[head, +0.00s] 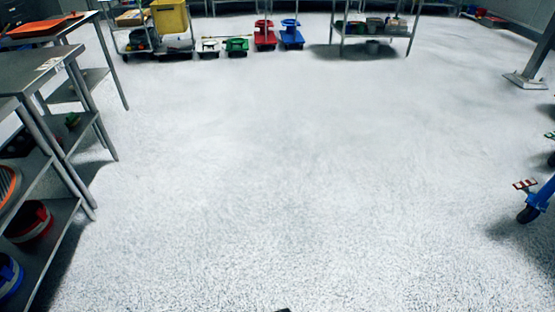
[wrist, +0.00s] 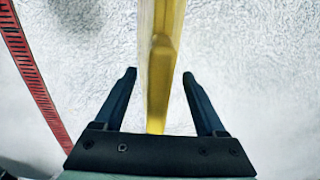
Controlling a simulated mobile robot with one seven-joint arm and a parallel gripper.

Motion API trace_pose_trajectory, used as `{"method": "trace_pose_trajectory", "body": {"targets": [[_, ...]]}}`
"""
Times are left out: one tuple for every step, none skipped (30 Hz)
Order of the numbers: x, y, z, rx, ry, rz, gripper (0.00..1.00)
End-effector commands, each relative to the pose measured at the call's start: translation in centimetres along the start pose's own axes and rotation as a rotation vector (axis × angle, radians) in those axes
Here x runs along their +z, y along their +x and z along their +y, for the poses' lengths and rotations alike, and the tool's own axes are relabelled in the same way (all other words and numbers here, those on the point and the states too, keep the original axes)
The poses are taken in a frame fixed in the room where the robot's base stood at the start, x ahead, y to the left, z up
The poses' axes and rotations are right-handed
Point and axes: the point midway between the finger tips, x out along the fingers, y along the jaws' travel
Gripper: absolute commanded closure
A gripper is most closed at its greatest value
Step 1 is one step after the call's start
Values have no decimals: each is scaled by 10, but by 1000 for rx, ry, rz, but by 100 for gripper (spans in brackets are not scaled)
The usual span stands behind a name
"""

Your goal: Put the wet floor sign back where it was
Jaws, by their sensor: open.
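A yellow panel-like object, which looks like the wet floor sign (wrist: 162,30), shows edge-on in the wrist view. It runs from the top edge down between the fingers of my gripper (wrist: 159,75). The gripper is open, with a gap on each side of the yellow piece, and neither finger appears to touch it. The sign's face and any lettering are not visible. I cannot make out the sign in the head view.
A red slotted strip (wrist: 38,82) runs down the left of the wrist view. In the head view, metal shelving (head: 62,100) lines the left side. Colored carts (head: 265,35) and a rack (head: 372,22) stand at the back. A blue wheeled frame (head: 540,200) is at right. The middle floor is clear.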

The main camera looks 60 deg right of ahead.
Motion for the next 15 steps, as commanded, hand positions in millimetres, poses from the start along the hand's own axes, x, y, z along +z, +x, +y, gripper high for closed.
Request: {"method": "trace_pose_trajectory", "body": {"targets": [[0,-17,-1,-4,0,-1,27],[0,-24,-1,-3,0,-1,27],[0,-33,-1,-4,0,-1,27],[0,-40,-1,-3,0,-1,27],[0,-46,-1,-4,0,-1,27],[0,-54,-1,-3,0,-1,27],[0,-59,-1,-3,0,-1,27],[0,-64,0,-2,0,-1,27],[0,-70,-1,-3,0,-1,27],[0,-74,-1,-2,-1,-1,27],[0,-78,0,-1,-1,-1,27],[0,-82,-1,-2,-1,-1,27],[0,-84,0,-2,-1,-1,27],[0,-86,0,-1,-1,-1,27],[0,-88,0,0,0,0,27]]}}
